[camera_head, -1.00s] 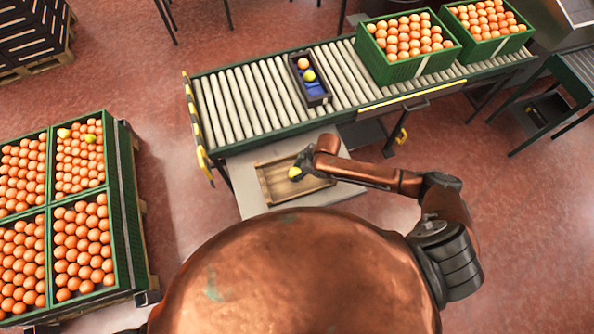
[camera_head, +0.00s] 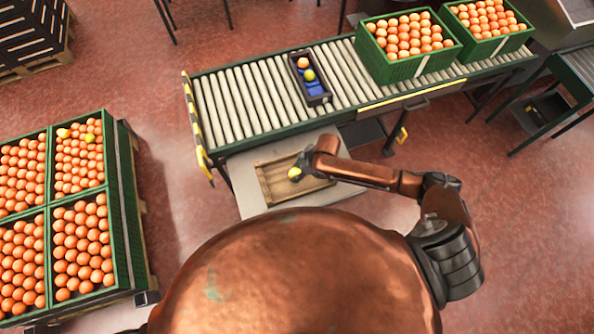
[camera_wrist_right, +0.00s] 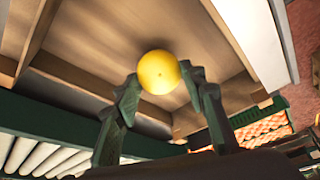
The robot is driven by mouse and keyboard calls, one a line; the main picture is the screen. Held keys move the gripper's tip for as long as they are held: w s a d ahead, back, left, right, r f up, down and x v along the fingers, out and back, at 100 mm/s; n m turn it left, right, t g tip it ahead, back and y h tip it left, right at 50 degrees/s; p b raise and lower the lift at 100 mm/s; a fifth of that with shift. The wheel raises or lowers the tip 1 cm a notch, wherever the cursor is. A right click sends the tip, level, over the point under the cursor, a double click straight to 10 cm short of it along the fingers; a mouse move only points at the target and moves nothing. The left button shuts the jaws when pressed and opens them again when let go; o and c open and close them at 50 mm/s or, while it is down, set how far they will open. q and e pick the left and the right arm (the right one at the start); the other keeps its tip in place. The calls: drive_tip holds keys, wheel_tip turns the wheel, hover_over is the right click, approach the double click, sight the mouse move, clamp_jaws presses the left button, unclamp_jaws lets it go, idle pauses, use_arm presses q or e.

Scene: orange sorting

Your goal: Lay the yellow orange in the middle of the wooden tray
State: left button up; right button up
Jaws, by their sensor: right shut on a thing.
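I cannot tell whether the orange touches the floor. My left gripper is not in view.
The tray lies on a pale table (camera_head: 245,195) before the roller conveyor (camera_head: 240,100). A dark box (camera_head: 318,99) on the rollers holds an orange and a yellow fruit. Green crates (camera_head: 425,65) of oranges stand at back right. Stacked green crates (camera_head: 115,215) stand at left.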

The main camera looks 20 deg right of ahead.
drive_tip(key=shift+f, duration=0.2)
drive_tip(key=o, duration=1.3)
drive_tip(key=shift+c, duration=0.2)
drive_tip(key=o, duration=0.4)
drive_tip(key=shift+r+p, duration=3.95)
drive_tip(key=shift+r, duration=0.1)
